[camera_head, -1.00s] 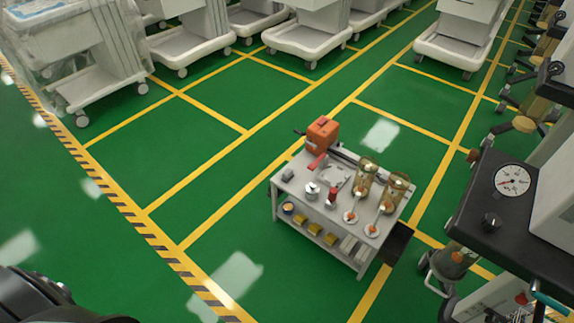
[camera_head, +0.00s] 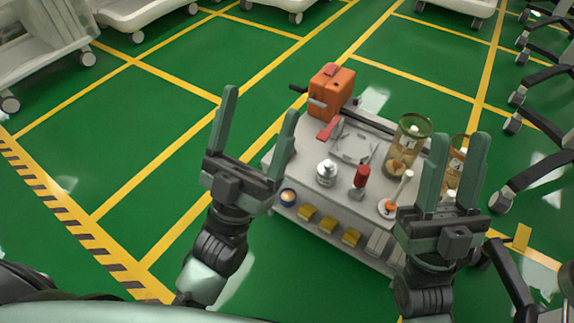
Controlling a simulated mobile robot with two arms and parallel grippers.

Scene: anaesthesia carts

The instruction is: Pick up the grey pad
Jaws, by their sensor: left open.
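A small cart (camera_head: 318,188) with a light top stands in front of me. I cannot make out the grey pad with certainty; a small grey block seen earlier at the cart top's left corner is now hidden behind a finger of my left gripper. My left gripper (camera_head: 259,104) is open and empty, raised at the cart's left end. My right gripper (camera_head: 458,136) shows its two fingers apart, with nothing visibly held, and covers part of the cart's right end.
The cart top holds an orange box (camera_head: 331,92), a pale tray (camera_head: 354,147), a metal canister (camera_head: 326,173), a red-topped item (camera_head: 360,179) and glass cylinders (camera_head: 407,147). Yellow blocks (camera_head: 328,224) lie on the lower shelf. Green floor (camera_head: 150,140) is clear at left.

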